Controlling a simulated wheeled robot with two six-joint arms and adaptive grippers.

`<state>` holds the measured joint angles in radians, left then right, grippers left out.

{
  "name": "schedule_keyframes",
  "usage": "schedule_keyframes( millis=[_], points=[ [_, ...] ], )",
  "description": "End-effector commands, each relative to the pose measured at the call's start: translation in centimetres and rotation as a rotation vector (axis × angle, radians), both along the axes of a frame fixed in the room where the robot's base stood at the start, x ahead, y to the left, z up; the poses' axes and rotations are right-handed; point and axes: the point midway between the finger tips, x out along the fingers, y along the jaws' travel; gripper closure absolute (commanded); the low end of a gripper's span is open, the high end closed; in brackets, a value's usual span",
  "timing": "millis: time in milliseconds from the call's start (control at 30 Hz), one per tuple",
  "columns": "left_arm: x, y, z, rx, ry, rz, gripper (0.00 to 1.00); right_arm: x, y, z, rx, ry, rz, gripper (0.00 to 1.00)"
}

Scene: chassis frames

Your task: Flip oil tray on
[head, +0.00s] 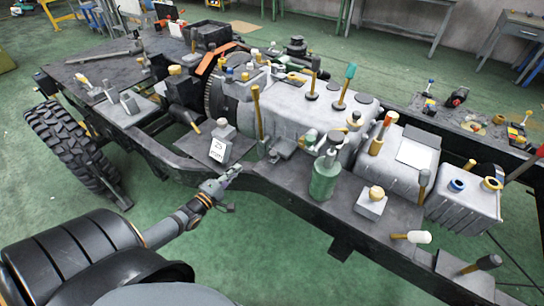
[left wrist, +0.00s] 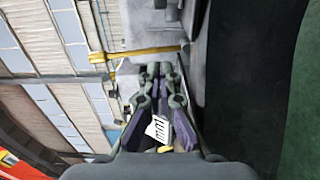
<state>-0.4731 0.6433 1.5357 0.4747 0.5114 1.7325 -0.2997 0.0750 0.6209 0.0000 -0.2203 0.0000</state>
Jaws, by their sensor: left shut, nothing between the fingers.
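I cannot tell for sure which part is the oil tray or its switch. A small white plate with dark lettering (head: 220,149) stands tilted on the near side of the chassis frame. It also shows in the left wrist view (left wrist: 157,130), partly behind my fingers. My left gripper (head: 232,175) is just below and to the right of this plate, at the near frame rail. Its fingers (left wrist: 160,72) are shut and empty. I cannot tell whether they touch the rail. My right gripper is not in view.
The black chassis frame (head: 290,200) carries the grey engine (head: 310,125) with several loose tools. A green bottle (head: 325,175) and a yellow-handled tool (head: 257,112) stand right of the plate. A large tyre (head: 68,145) is at left. The near green floor is clear.

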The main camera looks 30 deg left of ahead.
Motion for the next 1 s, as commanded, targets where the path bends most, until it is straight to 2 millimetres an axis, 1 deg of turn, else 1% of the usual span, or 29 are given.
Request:
schedule_keyframes(
  millis=[233,333,467,800,867,1000],
  points=[
    [0.1,0.0,-0.1,0.002,0.002,0.001,1.0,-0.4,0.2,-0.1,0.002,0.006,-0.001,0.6],
    [0.8,0.0,-0.1,0.002,0.0,0.002,1.0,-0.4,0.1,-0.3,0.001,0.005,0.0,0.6],
    [2.9,-0.1,-0.2,0.004,-0.003,0.003,1.0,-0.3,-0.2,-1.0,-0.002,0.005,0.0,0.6],
    [10.2,-0.6,-0.4,0.003,-0.001,0.003,1.0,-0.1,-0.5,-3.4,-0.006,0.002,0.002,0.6],
    [10.3,-1.7,0.1,-0.001,0.003,0.003,1.0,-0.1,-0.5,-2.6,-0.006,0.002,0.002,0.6],
    [10.6,-3.5,0.0,0.002,0.003,0.001,1.0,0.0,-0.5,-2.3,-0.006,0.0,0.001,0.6]
  ],
)
